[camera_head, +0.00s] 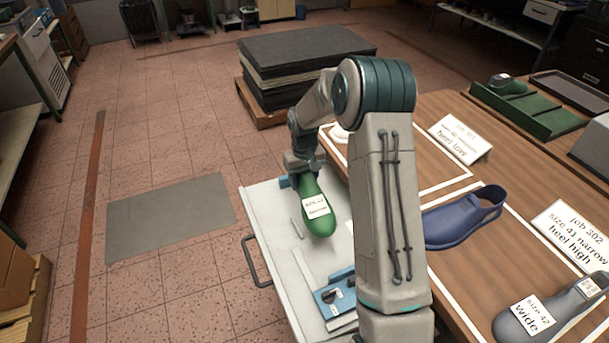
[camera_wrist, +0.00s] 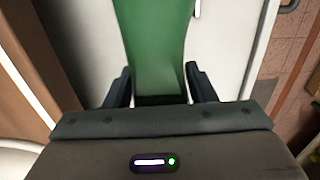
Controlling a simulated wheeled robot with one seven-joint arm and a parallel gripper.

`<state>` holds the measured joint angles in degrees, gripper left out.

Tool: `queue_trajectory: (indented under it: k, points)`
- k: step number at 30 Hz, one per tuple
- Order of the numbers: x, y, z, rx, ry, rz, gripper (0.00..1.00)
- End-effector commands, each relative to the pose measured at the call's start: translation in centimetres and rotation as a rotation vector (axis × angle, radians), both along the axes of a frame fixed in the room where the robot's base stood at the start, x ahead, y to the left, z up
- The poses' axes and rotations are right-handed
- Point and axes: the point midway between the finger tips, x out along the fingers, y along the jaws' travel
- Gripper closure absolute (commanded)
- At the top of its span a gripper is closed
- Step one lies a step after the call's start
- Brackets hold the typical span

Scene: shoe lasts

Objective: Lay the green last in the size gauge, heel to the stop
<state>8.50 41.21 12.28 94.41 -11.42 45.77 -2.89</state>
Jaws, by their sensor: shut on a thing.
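The green last (camera_head: 317,212) has a white label on its upper face, its print too small to read surely. My gripper (camera_head: 301,178) is shut on one end of it. The other end points toward the front of the white-topped cart (camera_head: 262,208). In the wrist view, the green last (camera_wrist: 155,45) sits between the two dark fingers of my gripper (camera_wrist: 159,92). A blue fixture with a metal strip (camera_head: 335,297), which looks like the size gauge, lies on the cart's front part. My arm hides some of it. The last is apart from this fixture.
The wooden table (camera_head: 460,190) to the right holds a blue last (camera_head: 462,220), a grey last (camera_head: 550,310), label cards (camera_head: 460,138) and a green tray (camera_head: 530,108). A dark stack on a pallet (camera_head: 290,60) stands behind. The floor at left is clear around a grey mat (camera_head: 170,215).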

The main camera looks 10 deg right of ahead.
Motion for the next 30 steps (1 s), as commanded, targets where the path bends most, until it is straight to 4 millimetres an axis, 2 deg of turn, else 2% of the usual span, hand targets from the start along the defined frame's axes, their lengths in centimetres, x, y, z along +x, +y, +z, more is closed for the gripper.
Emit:
queue_trajectory:
  k: [14,30]
  points:
    - [0.0,0.0,-2.1,-0.003,-0.003,0.004,0.93]
    - [-0.1,-0.1,-5.6,-0.008,0.000,0.016,0.93]
